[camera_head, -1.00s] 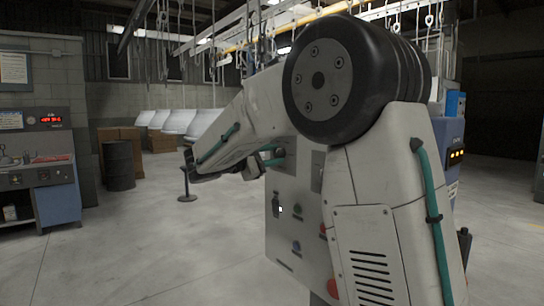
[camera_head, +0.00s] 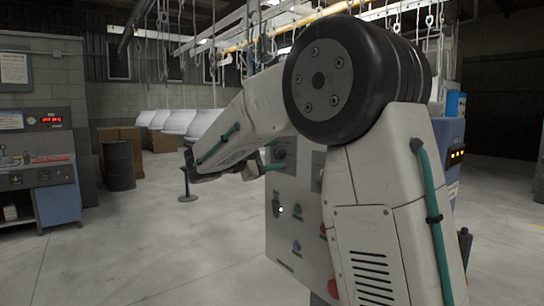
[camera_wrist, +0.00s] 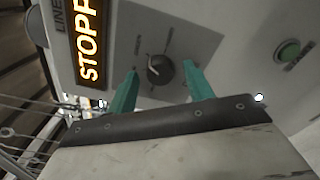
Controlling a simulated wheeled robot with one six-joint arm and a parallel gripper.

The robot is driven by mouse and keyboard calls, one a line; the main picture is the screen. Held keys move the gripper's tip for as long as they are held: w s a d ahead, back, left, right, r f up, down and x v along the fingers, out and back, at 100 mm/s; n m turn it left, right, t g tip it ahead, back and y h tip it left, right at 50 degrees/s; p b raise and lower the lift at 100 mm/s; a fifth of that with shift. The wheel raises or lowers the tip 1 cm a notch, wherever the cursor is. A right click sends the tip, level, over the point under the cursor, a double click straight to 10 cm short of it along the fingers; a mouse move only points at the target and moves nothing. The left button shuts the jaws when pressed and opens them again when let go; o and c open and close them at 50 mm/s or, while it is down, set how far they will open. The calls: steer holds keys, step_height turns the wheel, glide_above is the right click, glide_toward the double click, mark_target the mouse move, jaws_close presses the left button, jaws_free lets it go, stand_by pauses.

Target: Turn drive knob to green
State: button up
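The drive knob (camera_wrist: 160,68) is a round dark knob with a pale pointer line, on a grey control panel (camera_wrist: 196,38). Small labels sit around it, too small to read, and I see no clear green mark there. In the wrist view my gripper (camera_wrist: 161,80) is open, with one teal finger on each side of the knob. Gaps show between the fingers and the knob, and I cannot tell whether either touches. In the head view the panel (camera_head: 312,215) stands behind my arm, which partly hides it.
An orange lit display (camera_wrist: 88,45) reading "STOPP", its end cut off, is beside the knob. A green button (camera_wrist: 288,52) is to the right. Pale hoods (camera_head: 178,122) hang at the back. A blue console (camera_head: 57,195) stands left; open floor lies between.

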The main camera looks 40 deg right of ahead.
steer(key=a, duration=0.8)
steer(key=shift+f, duration=0.1)
stand_by(0.4)
steer(key=s+f+m+g+y, duration=0.1)
steer(key=s+f+g+y, duration=0.1)
steer(key=s+f+y, duration=0.75)
steer(key=s+a+f+m+t+y, duration=0.1)
steer(key=s+a+f+y, duration=0.1)
steer(key=s, duration=0.6)
steer(key=s+a+f+m+t+y, duration=0.1)
steer(key=s+a+f+m+y, duration=0.1)
steer(key=s, duration=0.7)
steer(key=s+a+f+m+y, duration=0.2)
steer(key=s+a+f+y, duration=0.2)
steer(key=s+a, duration=0.3)
steer(key=shift+s+f+t, duration=0.4)
steer(key=shift+s, duration=0.4)
